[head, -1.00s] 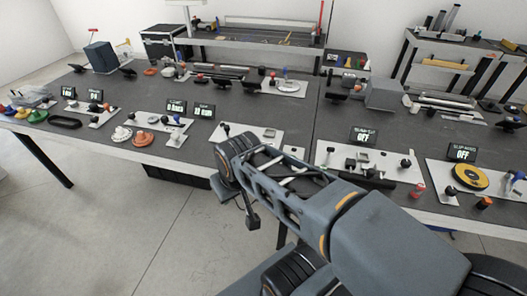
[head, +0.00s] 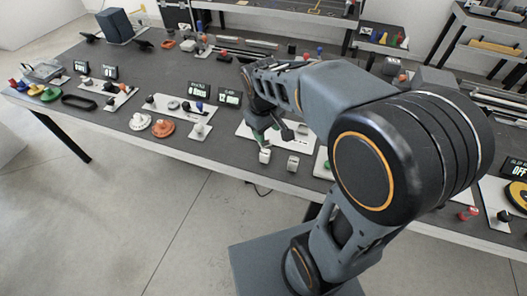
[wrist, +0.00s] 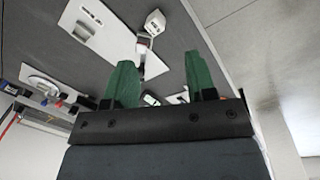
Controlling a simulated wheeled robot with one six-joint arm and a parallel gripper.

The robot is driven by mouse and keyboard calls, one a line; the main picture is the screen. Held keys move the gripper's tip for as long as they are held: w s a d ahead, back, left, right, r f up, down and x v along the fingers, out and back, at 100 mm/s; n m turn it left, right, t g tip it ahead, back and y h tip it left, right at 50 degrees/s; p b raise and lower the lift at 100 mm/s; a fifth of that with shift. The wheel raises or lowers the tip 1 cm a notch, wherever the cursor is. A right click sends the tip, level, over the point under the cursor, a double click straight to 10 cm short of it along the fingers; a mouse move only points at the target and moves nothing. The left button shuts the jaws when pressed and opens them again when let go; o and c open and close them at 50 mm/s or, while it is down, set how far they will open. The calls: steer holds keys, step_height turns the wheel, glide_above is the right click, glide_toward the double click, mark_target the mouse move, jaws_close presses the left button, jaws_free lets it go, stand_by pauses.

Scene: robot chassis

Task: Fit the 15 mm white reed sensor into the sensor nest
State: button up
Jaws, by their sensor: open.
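My gripper (wrist: 160,82) has two green fingers set wide apart with nothing held between them. In the head view my gripper (head: 262,136) points down over a white plate (head: 244,132) near the table's front edge. A small white block (head: 265,157) lies just in front of the fingers, and a second pale block (head: 293,162) is to its right. In the wrist view a white block (wrist: 155,22) with dark marks lies beyond the fingertips, apart from them. I cannot tell for certain which piece is the reed sensor or which is the nest.
A white plate (wrist: 112,42) with small fittings lies left in the wrist view. White and orange round parts (head: 163,128) lie left. The floor (head: 150,225) in front is open.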

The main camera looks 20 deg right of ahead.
steer(key=w+f+n+g+h+p, duration=0.1)
steer(key=w+f+n+g, duration=0.1)
steer(key=w, duration=0.4)
steer(key=n+g+h+p, duration=0.1)
steer(key=n+p, duration=0.1)
steer(key=n, duration=0.1)
glide_toward(265, 152)
steer(key=shift+n+h, duration=0.3)
steer(key=shift+n, duration=0.1)
steer(key=shift+a+p+x, duration=0.15)
steer(key=shift+p+x, duration=0.35)
steer(key=shift+x, duration=2.1)
steer(key=shift+a+p+x, duration=0.15)
steer(key=shift+p+x, duration=0.3)
steer(key=shift+x, duration=2.15)
steer(key=shift+f, duration=0.1)
steer(key=c, duration=0.7)
